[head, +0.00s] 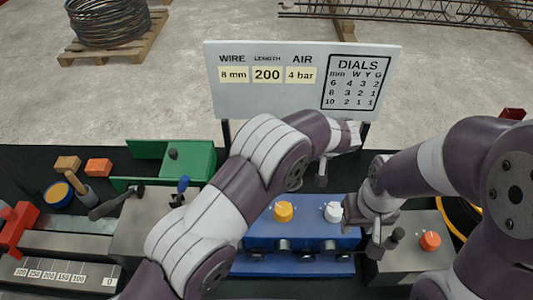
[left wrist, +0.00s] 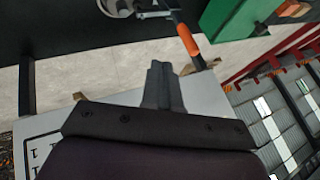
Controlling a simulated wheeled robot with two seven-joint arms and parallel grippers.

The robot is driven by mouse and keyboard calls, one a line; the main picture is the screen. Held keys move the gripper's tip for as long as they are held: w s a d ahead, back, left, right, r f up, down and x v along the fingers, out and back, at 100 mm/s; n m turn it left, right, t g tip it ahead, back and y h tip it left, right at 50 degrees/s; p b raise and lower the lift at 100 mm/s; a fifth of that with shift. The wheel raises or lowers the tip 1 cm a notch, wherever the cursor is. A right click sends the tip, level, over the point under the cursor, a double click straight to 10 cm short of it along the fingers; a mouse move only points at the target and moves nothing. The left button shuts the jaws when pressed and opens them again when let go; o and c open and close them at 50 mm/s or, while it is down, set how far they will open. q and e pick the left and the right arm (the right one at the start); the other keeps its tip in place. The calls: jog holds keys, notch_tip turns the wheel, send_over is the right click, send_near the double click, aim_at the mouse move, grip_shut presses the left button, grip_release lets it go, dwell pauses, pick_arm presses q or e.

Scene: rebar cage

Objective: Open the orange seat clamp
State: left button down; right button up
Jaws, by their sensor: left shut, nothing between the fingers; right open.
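A lever with an orange handle (left wrist: 187,38) and a metal linkage shows at the top of the left wrist view; it looks like the orange seat clamp. I cannot make it out in the head view, where my left arm covers part of the bench. Whether it is open or closed is unclear. My left gripper (left wrist: 160,80) is shut and empty, and the handle lies beyond its fingertips, apart from them.
A white sign (head: 300,105) stands behind the bench, close to my left forearm. A blue block (head: 300,240) with dials sits at centre. A green housing (head: 190,158), a blue-handled lever (head: 182,185) and a red clamp (head: 17,226) are further left.

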pick_arm(q)
jog(key=w+a+f+p, duration=0.3)
jog(key=w+a+f, duration=0.2)
jog(key=a+f, duration=0.3)
jog(key=shift+w+p, duration=0.2)
jog(key=shift+p, duration=0.15)
dwell(0.4)
